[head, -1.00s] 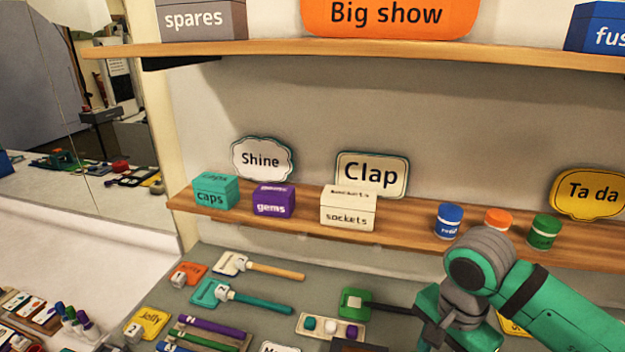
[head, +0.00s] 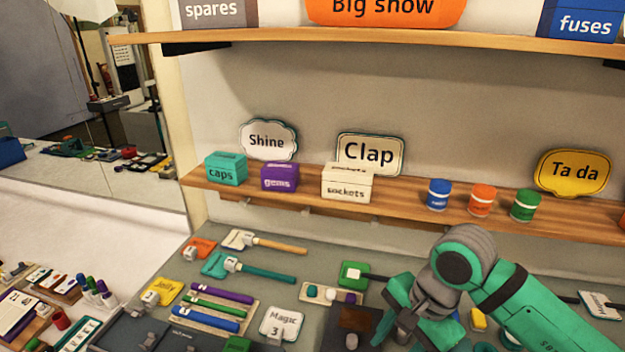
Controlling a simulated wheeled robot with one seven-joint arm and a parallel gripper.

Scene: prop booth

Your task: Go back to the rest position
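My green and grey arm reaches in from the lower right in the head view. My gripper (head: 400,325) points down over the grey worktop (head: 330,245), right of a small dark brown block (head: 355,318). The arm's own wrist covers part of the gripper, so I cannot tell how far its fingers are apart or whether anything is between them.
A wooden shelf (head: 400,198) behind carries boxes, signs and the blue (head: 438,195), orange (head: 482,200) and green (head: 525,205) jars. Paddles (head: 250,268), pens (head: 215,305) and a Magic card (head: 283,323) lie left of my gripper. An upper shelf (head: 380,38) overhangs.

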